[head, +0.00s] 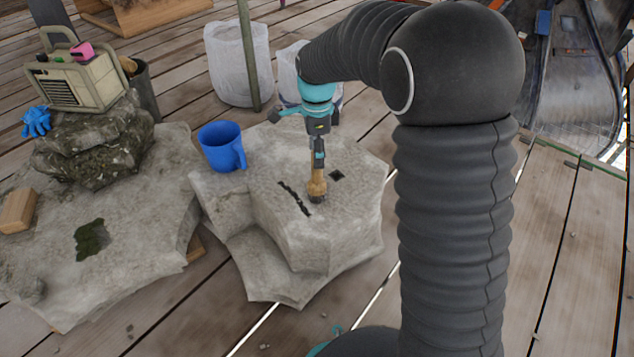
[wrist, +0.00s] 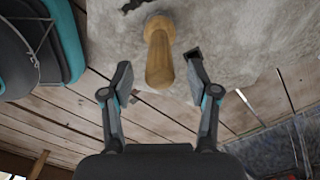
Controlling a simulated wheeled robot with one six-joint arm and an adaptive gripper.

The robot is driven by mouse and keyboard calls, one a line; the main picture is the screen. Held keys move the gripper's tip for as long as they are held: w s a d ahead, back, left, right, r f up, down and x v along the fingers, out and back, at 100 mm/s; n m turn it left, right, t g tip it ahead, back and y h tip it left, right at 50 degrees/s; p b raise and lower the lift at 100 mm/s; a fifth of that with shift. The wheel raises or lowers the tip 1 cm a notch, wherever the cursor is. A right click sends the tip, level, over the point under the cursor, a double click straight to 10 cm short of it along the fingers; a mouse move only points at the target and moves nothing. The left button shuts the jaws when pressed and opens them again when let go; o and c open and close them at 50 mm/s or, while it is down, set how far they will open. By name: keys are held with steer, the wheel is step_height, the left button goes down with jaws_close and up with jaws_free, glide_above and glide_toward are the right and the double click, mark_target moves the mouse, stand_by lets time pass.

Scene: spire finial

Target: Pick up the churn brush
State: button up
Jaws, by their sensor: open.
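The churn brush (head: 317,188) has a tan wooden handle and stands about upright on top of the pale grey stone block (head: 345,225). Its lower end looks darker where it meets the stone. In the wrist view the brush handle (wrist: 159,50) points toward the camera, between the two fingers. My gripper (head: 319,160) is directly above the brush, pointing down. In the wrist view my gripper (wrist: 160,77) is open, with a finger on each side of the handle and a visible gap to both.
A dark slot (head: 294,198) and a small square hole (head: 337,176) are in the block's top. A blue mug (head: 220,146) stands on its left. A radio (head: 80,78) sits on mossy rock. White bins (head: 238,62) stand behind on the plank floor.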

mark_target(317, 175)
step_height(317, 175, down, 4)
steer(key=shift+b, duration=0.3)
jaws_close()
steer(key=shift+r, duration=0.15)
